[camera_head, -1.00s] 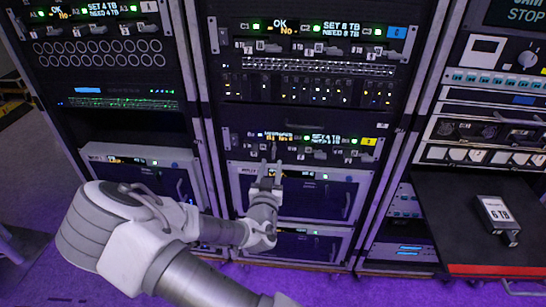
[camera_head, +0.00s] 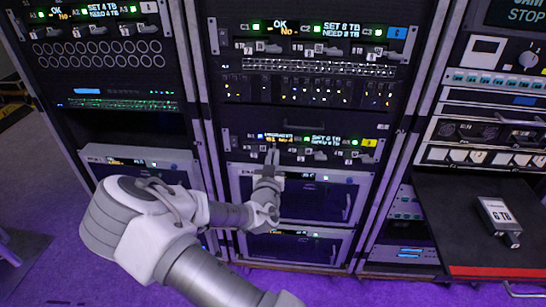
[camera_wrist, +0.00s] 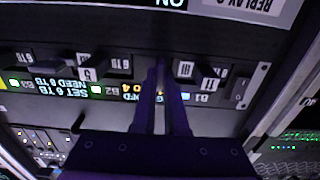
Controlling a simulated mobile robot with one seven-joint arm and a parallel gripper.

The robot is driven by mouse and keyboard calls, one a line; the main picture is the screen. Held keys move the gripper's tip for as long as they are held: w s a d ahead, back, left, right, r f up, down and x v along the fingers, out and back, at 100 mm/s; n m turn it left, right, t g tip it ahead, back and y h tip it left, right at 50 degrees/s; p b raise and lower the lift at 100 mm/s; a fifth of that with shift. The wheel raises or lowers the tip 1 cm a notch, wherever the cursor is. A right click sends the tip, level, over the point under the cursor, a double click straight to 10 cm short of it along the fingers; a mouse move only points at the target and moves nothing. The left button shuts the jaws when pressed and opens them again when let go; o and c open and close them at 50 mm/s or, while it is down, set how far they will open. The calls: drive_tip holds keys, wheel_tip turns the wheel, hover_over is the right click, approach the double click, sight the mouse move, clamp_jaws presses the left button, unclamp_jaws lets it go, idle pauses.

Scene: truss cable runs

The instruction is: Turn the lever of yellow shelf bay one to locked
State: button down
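The yellow shelf (camera_head: 312,157) is a dark strip in the middle rack with a yellow tag (camera_head: 369,142) at its right end. Bay one is at its left end, by a small blue light (camera_head: 261,136). In the upside-down wrist view, the B1 label (camera_wrist: 202,98) is right of my fingers, with dark protruding handles (camera_wrist: 208,84) near it. I cannot tell the lever's position. My gripper (camera_head: 272,151) points at the shelf just right of bay one. Its two fingers (camera_wrist: 160,68) look close together, nothing visible between them, and hide part of the bay display (camera_wrist: 137,90).
A shelf with a blue tag (camera_head: 397,33) is higher in the same rack. Grey-framed units (camera_head: 325,200) sit below the yellow shelf. At right, a red-edged pull-out tray (camera_head: 455,245) holds a 6 TB module (camera_head: 499,221).

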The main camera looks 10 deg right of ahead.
drive_tip(key=shift+n, duration=0.3)
drive_tip(key=n, duration=0.4)
drive_tip(key=shift+a+b, duration=0.1)
drive_tip(key=shift+b, duration=0.2)
drive_tip(key=shift+f+n, duration=0.2)
drive_tip(key=shift+n, duration=6.4)
drive_tip(key=shift+b, duration=0.3)
drive_tip(key=c, duration=1)
unclamp_jaws()
drive_tip(key=shift+o, duration=0.2)
